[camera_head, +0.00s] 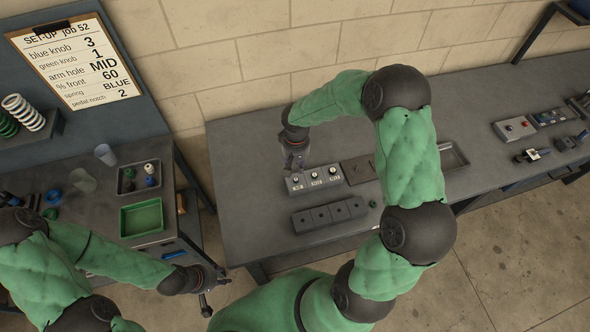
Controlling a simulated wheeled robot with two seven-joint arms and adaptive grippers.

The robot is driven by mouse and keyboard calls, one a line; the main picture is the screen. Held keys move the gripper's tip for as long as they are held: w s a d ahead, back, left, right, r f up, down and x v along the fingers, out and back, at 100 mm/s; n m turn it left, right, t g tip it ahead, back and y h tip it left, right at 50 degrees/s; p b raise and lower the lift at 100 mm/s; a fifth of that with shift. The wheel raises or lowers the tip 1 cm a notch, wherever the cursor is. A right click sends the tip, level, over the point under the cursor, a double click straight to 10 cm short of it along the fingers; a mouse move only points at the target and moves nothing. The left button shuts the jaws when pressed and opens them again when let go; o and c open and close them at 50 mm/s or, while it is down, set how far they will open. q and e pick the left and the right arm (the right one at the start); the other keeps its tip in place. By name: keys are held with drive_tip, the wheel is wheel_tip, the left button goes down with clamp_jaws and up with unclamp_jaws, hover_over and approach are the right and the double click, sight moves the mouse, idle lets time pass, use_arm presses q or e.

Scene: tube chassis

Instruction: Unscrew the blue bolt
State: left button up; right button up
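I cannot make out a bolt that is clearly blue. A small blue-and-black piece (151,181) sits in the dark parts tray (126,189) on the left bench; its shape is too small to tell. My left gripper (213,294) is low in front of the left bench, its fingers spread and nothing visible between them. My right gripper (294,161) points down just above the left end of a grey block with white round faces (314,179). Its fingertips are small and dark, so I cannot tell whether it is open or touches the block.
A green tray (141,218), a blue ring (52,197) and a clear cup (105,154) are on the left bench. A job sheet (78,60) hangs above. Switch boxes (514,128) stand far right.

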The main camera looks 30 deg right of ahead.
sight(296, 179)
drive_tip(key=shift+f+b, duration=0.45)
drive_tip(key=shift+f, duration=0.3)
drive_tip(key=shift+f+b, duration=0.8)
drive_tip(key=shift+f, duration=0.5)
wheel_tip(296, 179, down, 4)
drive_tip(key=b, duration=0.3)
drive_tip(key=shift+f, duration=0.2)
drive_tip(key=m+b, duration=0.4)
drive_tip(key=shift+f, duration=0.2)
drive_tip(key=shift+r+m+b, duration=0.2)
drive_tip(key=shift+m+b, duration=0.5)
drive_tip(key=shift+m, duration=0.4)
drive_tip(key=m+b, duration=0.2)
drive_tip(key=shift+f+m, duration=0.15)
drive_tip(key=shift+m, duration=0.15)
drive_tip(key=shift+m+b, duration=0.75)
drive_tip(key=shift+m, duration=0.85)
drive_tip(key=shift+m+b, duration=0.9)
drive_tip(key=shift+m, duration=0.3)
drive_tip(key=shift+m+b, duration=0.55)
drive_tip(key=shift+m, duration=1.35)
drive_tip(key=m+b, duration=0.1)
drive_tip(key=m, duration=0.2)
drive_tip(key=shift+b, duration=0.35)
drive_tip(key=m, duration=0.3)
drive_tip(key=shift+b, duration=0.35)
drive_tip(key=shift+r, duration=0.2)
